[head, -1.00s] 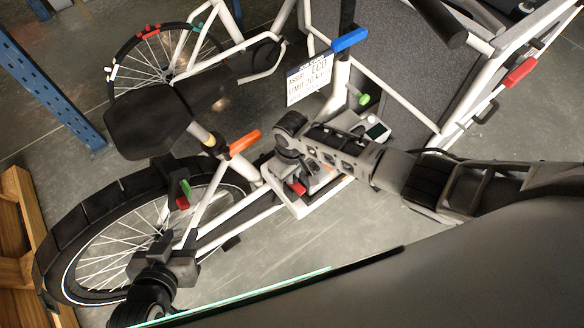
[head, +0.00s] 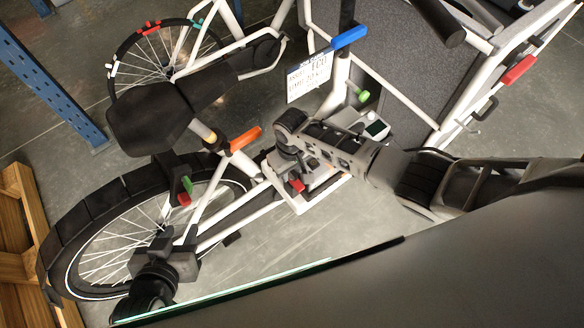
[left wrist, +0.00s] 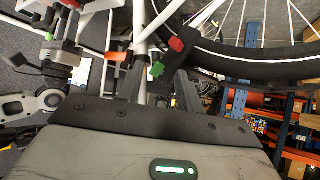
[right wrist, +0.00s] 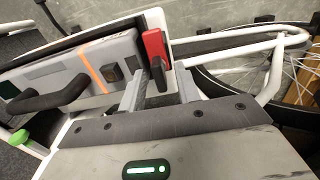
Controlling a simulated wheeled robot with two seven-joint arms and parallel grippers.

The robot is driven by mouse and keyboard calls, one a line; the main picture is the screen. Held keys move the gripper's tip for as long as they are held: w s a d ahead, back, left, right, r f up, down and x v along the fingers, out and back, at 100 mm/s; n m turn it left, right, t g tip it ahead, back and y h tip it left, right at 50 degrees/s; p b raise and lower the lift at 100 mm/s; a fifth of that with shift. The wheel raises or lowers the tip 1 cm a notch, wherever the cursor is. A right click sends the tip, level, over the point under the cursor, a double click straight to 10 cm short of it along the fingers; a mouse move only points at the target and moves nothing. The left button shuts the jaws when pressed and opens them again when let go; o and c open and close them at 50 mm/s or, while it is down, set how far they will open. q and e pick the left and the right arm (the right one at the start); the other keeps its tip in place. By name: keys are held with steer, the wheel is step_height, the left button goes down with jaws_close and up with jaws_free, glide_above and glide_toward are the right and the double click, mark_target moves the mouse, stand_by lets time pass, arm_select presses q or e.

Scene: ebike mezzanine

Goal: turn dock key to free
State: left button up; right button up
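The red dock key (right wrist: 155,50) sits on the edge of the grey dock (right wrist: 95,70), which has an orange stripe. My right gripper (right wrist: 161,78) is open, with the key just ahead between its two fingertips. I cannot tell whether either finger touches it. In the head view the red key (head: 297,185) shows under my right gripper (head: 293,172), which partly hides the dock. My left gripper (head: 188,243) is beside the bike's rear wheel. In the left wrist view my left gripper (left wrist: 157,82) is open and empty, facing a white frame tube.
A red and green fitting (left wrist: 165,58) is close to my left fingers. A black handle (right wrist: 45,95) rises from the dock beside my right gripper. A white card (head: 309,77), a blue lever (head: 350,38) and an orange lever (head: 245,139) are nearby. A blue rack post (head: 50,80) stands at left.

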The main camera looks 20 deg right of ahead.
step_height(320, 180, up, 16)
steer(key=p, duration=0.2)
stand_by(0.4)
steer(key=shift+f, duration=0.15)
stand_by(0.3)
